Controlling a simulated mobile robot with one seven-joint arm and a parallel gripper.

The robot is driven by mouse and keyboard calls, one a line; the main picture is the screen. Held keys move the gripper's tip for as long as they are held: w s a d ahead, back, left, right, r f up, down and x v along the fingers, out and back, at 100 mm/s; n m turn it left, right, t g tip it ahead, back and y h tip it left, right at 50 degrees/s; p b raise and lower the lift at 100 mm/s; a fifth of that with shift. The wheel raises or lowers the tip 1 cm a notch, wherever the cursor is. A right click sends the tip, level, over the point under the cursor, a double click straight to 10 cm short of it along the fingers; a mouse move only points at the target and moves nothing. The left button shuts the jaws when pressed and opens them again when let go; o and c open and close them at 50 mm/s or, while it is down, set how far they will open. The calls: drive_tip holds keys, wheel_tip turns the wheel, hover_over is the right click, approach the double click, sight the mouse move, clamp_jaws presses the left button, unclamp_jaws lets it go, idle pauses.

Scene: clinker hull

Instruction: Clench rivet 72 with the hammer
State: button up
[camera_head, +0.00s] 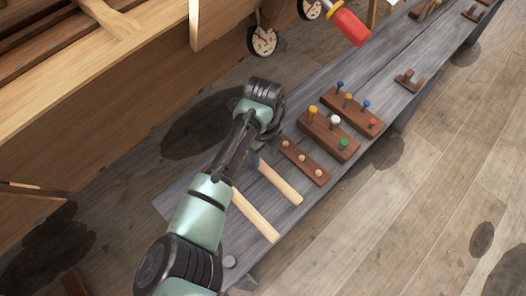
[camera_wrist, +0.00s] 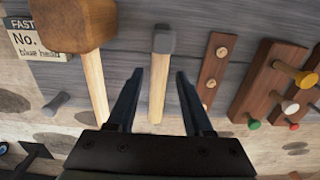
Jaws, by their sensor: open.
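A hammer with a grey head (camera_wrist: 164,40) and a pale wooden handle (camera_wrist: 158,88) lies on the grey bench. Its handle (camera_head: 280,184) also shows in the head view, beside my arm. My gripper (camera_wrist: 158,73) is open and empty, with a finger on each side of the hammer handle in the wrist view; I cannot tell how far above it. The head view hides the fingers behind my arm. Coloured pins stand in two dark wooden blocks (camera_head: 322,137) (camera_head: 352,115). No number 72 is readable on any rivet. The wooden hull (camera_head: 95,62) fills the upper left.
A mallet with a brown wooden head (camera_wrist: 72,24) lies left of the hammer. A partly hidden card (camera_wrist: 38,40) reads "FAST", "No." and "blue head". A strip with pale pegs (camera_head: 306,162) lies right of the hammer. A red-and-yellow object (camera_head: 350,27) is above the bench's far part.

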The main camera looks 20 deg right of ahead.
sight(263, 165)
wheel_tip(263, 165, down, 4)
drive_tip(key=b, duration=0.3)
drive_tip(key=shift+f+b, duration=0.6)
drive_tip(key=shift+f, duration=0.7)
drive_tip(key=shift+c, duration=0.3)
clamp_jaws()
drive_tip(key=shift+w+r+p, duration=0.1)
drive_tip(key=shift+r+p, duration=0.7)
drive_tip(key=shift+p, duration=0.05)
idle(0.5)
wheel_tip(263, 165, up, 8)
drive_tip(key=p, duration=0.7)
drive_tip(key=shift+p, duration=0.4)
drive_tip(key=shift+f, duration=0.1)
